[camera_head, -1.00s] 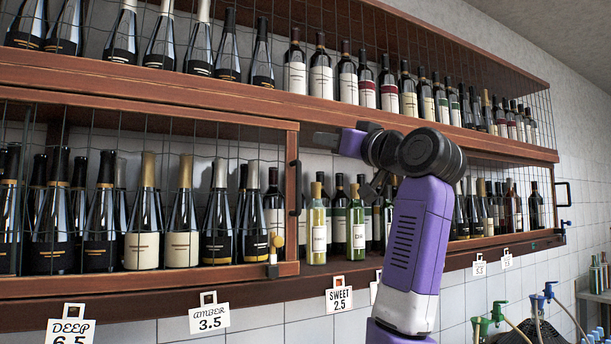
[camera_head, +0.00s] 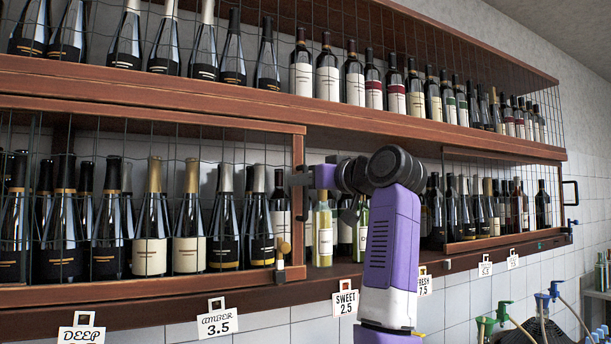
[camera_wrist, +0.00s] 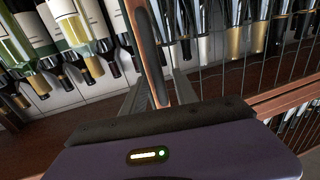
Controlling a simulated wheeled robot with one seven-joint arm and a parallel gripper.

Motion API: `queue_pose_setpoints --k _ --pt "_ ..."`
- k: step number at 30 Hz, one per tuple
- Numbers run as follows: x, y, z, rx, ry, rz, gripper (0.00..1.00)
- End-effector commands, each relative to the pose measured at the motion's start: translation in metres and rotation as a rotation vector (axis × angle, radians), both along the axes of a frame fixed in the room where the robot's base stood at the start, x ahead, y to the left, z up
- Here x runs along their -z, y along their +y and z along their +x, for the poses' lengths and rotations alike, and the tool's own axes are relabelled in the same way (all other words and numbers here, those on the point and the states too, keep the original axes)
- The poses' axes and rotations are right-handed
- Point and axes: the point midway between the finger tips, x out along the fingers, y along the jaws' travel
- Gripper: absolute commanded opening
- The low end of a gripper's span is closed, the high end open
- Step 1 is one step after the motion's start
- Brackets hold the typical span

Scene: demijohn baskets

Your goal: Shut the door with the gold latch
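The gold latch (camera_head: 284,250) sits low on the right upright of a wood-framed mesh door (camera_head: 298,225). The door covers the left part of the lower wine shelf; I cannot tell how far ajar it stands. A dark bar handle (camera_head: 302,205) is on the same upright, higher up. My gripper (camera_head: 299,178) is at the upper part of this handle, seen from the side. In the wrist view, the two fingers (camera_wrist: 163,92) are apart, with the dark handle (camera_wrist: 148,40) and a brown wooden strip running between them. I see no clear squeeze on it.
Bottles (camera_head: 322,230) stand unscreened behind my arm. Price tags (camera_head: 217,320) hang below the shelf.

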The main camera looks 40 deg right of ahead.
Motion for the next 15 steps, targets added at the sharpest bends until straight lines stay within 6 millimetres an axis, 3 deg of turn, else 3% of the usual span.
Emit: queue_pose_setpoints --k 10,15 --pt "0.0004 -0.0007 0.0049 0.001 -0.001 0.000 0.35" --pt "0.0003 -0.0006 0.0047 0.001 -0.001 0.000 0.02"
